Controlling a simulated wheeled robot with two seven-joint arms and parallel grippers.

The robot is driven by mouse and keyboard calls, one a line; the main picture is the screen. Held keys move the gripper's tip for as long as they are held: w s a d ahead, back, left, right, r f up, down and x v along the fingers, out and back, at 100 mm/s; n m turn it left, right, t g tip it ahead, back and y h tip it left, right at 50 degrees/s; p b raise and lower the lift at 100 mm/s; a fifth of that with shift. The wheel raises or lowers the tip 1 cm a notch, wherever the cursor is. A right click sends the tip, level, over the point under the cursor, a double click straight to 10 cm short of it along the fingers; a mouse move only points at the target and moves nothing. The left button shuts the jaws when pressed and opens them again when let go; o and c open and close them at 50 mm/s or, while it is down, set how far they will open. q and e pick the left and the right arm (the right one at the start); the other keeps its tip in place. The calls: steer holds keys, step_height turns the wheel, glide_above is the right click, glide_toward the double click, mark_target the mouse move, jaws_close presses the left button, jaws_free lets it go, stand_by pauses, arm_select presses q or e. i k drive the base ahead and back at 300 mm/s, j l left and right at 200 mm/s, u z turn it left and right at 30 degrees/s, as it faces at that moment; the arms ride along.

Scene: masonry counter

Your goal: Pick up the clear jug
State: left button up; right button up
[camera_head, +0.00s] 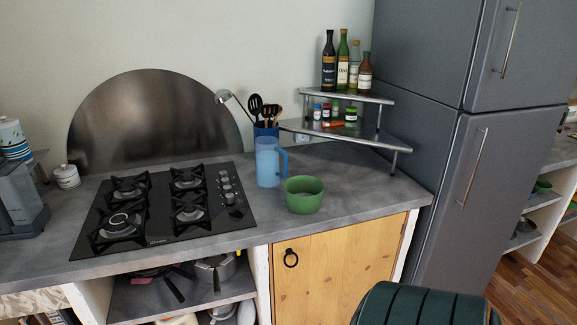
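A clear jug with a blue tint (267,163) stands upright on the grey counter, to the right of the stove. Its handle faces right. A green bowl (304,196) sits just in front and to the right of it, close to the handle side. A blue utensil holder (266,131) with dark ladles stands right behind the jug and is partly hidden by it. Neither of my grippers shows in the head view.
A black gas stove (163,207) lies left of the jug. A two-tier corner shelf (350,134) with bottles and small jars stands behind right. A tall grey fridge (447,190) bounds the right side. Bare counter (372,188) lies right of the bowl. A dark green striped object (424,305) is at the bottom.

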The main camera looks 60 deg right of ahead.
mark_target(268, 150)
steer(key=z, duration=1.75)
steer(key=i+l, duration=0.15)
steer(key=i, duration=0.35)
steer(key=i+l, duration=0.15)
steer(key=i, duration=0.3)
steer(key=i+l, duration=0.15)
steer(key=i, duration=0.35)
steer(key=j+u, duration=0.05)
